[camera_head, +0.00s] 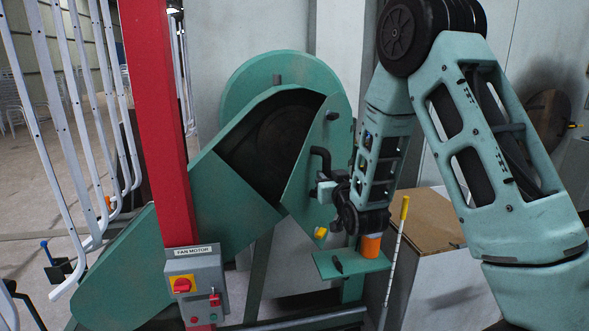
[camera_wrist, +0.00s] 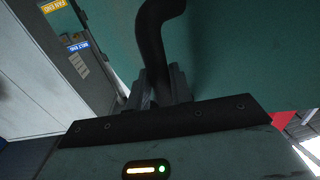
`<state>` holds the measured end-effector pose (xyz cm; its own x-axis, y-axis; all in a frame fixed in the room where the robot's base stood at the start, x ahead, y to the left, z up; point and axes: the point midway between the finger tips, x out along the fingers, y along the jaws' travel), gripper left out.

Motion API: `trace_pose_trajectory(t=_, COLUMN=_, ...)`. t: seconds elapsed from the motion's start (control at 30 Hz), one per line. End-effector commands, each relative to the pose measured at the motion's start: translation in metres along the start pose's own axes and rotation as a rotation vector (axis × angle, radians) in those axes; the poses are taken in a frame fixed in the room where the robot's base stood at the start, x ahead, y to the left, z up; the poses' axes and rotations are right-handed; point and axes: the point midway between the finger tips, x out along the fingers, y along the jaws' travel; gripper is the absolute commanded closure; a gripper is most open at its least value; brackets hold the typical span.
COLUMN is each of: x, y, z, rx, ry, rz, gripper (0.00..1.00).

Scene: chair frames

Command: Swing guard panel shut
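The green guard panel (camera_head: 312,165) stands swung open on the right side of the green machine housing (camera_head: 235,170). The dark opening (camera_head: 270,135) shows to its left. A black bent handle (camera_head: 321,153) sticks out of the panel. My gripper (camera_head: 325,190) is at the lower end of this handle. In the wrist view, the grey fingers (camera_wrist: 160,88) lie on both sides of the black handle (camera_wrist: 155,35) and appear closed on it. The fingertips are partly hidden. The panel's green face (camera_wrist: 240,60) fills the wrist view behind the handle.
A red post (camera_head: 158,120) stands in front of the housing, with a grey fan motor switch box (camera_head: 196,285) low on it. A yellow-topped pole (camera_head: 395,250) and a brown-topped cabinet (camera_head: 430,228) stand right of the machine.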

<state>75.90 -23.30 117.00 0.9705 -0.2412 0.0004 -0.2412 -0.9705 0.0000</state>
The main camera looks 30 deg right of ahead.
Motion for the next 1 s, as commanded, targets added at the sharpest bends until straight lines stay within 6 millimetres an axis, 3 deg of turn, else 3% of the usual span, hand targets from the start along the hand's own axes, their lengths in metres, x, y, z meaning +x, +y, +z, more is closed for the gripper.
trace_pose_trajectory(t=0.17, x=0.004, y=-0.006, z=0.001, rx=0.000, ry=0.000, rz=-0.004, gripper=0.98)
trace_pose_trajectory(t=1.0, x=0.064, y=-0.068, z=0.003, rx=0.000, ry=-0.002, rz=-0.002, gripper=0.98)
